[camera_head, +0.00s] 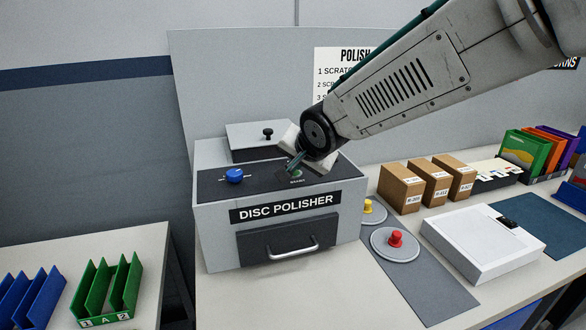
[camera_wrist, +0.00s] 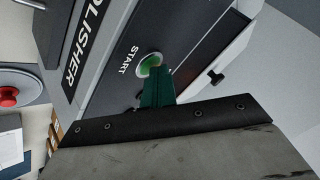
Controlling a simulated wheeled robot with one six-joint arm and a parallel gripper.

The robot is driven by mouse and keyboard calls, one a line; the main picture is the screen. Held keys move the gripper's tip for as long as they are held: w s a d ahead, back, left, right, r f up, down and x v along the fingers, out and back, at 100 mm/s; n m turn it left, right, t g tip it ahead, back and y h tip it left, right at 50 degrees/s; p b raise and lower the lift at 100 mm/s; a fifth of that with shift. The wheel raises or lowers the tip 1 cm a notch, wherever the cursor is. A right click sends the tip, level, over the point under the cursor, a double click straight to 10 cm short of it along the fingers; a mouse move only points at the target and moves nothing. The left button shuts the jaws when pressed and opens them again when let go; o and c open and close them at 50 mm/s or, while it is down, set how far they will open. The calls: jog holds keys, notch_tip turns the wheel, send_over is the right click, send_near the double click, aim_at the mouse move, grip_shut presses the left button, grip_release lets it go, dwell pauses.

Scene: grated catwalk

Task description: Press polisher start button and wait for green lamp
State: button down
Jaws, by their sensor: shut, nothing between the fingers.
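The disc polisher (camera_head: 213,235) is a grey box with a dark top panel and a labelled front with a handled drawer. Its green start button (camera_head: 297,174) is partly hidden behind my gripper in the head view. In the wrist view the green button (camera_wrist: 149,64) shows beside the word START. My gripper (camera_head: 291,167) is shut and empty, pointing down at the panel. In the wrist view its green fingertips (camera_wrist: 157,72) overlap the button's edge; I cannot tell whether they touch it. A blue knob (camera_head: 234,175) is on the panel's left. I cannot make out a lit green lamp.
A lidded section with a black knob (camera_head: 267,133) is behind the panel. Grey discs with a red knob (camera_head: 396,239) and a yellow knob (camera_head: 368,206) lie to the right. Brown boxes (camera_head: 402,188), a white case (camera_head: 484,243) and green and blue racks (camera_head: 105,290) stand around.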

aim_at(295, 175)
jog(key=shift+r, duration=1.2)
jog(key=shift+r, duration=0.15)
notch_tip(295, 175, up, 5)
jog(key=shift+f, duration=0.1)
dwell(0.6)
